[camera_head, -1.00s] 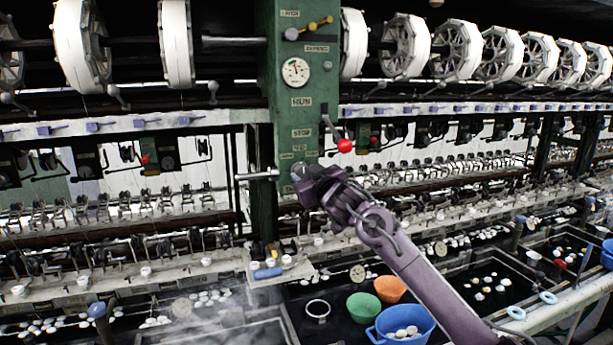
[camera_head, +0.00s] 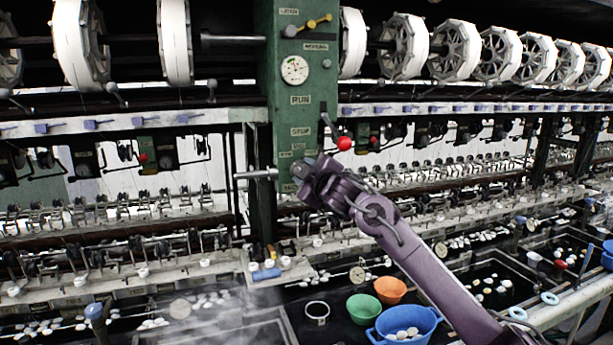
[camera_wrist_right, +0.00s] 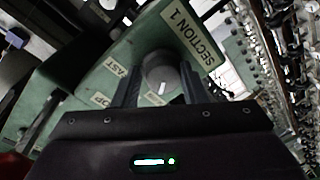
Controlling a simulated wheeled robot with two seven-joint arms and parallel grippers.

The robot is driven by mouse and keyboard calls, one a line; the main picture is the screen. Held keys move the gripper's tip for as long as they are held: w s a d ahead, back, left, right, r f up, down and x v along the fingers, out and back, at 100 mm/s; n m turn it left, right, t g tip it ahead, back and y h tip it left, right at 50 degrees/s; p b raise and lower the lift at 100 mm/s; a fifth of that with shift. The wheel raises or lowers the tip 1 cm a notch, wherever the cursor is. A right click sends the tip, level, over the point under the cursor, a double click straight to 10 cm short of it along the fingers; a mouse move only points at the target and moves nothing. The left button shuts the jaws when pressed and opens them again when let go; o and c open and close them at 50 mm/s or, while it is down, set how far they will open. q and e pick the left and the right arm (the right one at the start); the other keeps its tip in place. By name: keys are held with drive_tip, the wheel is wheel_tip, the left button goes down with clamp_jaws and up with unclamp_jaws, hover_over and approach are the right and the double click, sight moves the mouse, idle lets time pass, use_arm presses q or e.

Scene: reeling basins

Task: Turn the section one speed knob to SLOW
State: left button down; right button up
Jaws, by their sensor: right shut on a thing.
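The section one speed knob (camera_wrist_right: 160,70) is a round grey knob with a white pointer mark, on a green panel (camera_wrist_right: 118,62) in the right wrist view. The mark points towards the bottom of that view. A "SECTION 1" label (camera_wrist_right: 187,32) is above right of the knob and a "FAST" label (camera_wrist_right: 116,69) is at its left. Another label below the knob is partly hidden. My right gripper (camera_wrist_right: 158,84) is shut on the knob, one finger on each side. In the head view my right gripper (camera_head: 303,172) is at the green post and hides the knob. My left gripper is not in view.
A red-ball lever (camera_head: 344,143) sticks out just above right of my right gripper. A metal rod (camera_head: 256,174) juts left from the post. A white dial (camera_head: 295,69) is higher up. Blue, green and orange basins (camera_head: 404,325) stand below my arm.

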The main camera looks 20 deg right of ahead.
drive_tip(key=shift+a+f+n, duration=0.15)
drive_tip(key=shift+f+n, duration=0.05)
drive_tip(key=shift+n, duration=0.6)
drive_tip(key=o, duration=0.8)
drive_tip(key=shift+o, duration=0.4)
drive_tip(key=shift+w+a, duration=0.1)
drive_tip(key=shift+w, duration=0.1)
drive_tip(key=shift+s, duration=0.1)
drive_tip(key=s+b, duration=0.3)
drive_tip(key=s, duration=0.4)
drive_tip(key=shift+s+d+r+b, duration=0.15)
drive_tip(key=shift+s+d+b, duration=0.1)
drive_tip(key=shift+d+b, duration=0.1)
